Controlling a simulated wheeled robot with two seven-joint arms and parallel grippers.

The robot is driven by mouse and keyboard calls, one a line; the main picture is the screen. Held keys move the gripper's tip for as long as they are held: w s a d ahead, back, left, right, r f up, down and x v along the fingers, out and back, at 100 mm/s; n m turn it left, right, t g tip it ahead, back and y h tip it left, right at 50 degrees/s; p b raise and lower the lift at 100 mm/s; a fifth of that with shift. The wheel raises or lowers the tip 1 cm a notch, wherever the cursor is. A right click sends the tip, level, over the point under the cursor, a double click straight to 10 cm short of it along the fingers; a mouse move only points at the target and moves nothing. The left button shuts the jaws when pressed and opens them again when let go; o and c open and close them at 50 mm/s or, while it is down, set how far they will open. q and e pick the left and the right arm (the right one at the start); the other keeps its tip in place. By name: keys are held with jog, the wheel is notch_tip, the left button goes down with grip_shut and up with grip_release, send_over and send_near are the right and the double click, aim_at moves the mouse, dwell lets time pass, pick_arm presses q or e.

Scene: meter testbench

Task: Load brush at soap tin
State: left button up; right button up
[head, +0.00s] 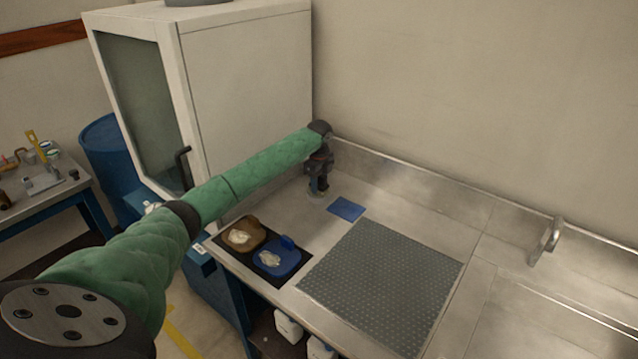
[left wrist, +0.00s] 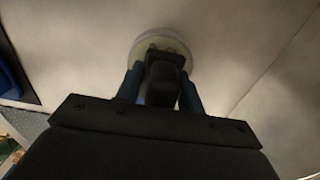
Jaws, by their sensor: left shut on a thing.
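My left gripper (head: 318,180) points down at the back left of the steel bench. It is shut on a dark object, which I take to be the brush (left wrist: 163,80), between its two blue fingers. The round pale soap tin (head: 314,196) lies right below the gripper; it also shows in the left wrist view (left wrist: 140,47) behind the brush. The brush's lower end overlaps the tin there. Its bristles are hidden, so I cannot tell whether they touch the soap. My right gripper is in neither view.
A blue pad (head: 346,208) lies just right of the tin. A grey perforated mat (head: 385,280) covers the bench's middle. A black tray (head: 226,253) at the front left bears a brown item (head: 256,226) and a blue item (head: 290,258). A white cabinet (head: 250,90) stands behind left; a tap (head: 546,240) is at right.

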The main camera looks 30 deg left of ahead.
jog(key=shift+d+r, duration=0.1)
jog(key=shift+d, duration=0.15)
dwell(0.3)
jog(key=shift+a+r, duration=0.2)
jog(key=shift+a, duration=0.1)
dwell(0.5)
pick_arm(q)
jog(key=shift+p, duration=0.35)
pick_arm(e)
jog(key=shift+d+r, duration=0.1)
jog(key=shift+d, duration=0.35)
jog(key=shift+s+a, duration=0.1)
jog(key=shift+a, duration=0.4)
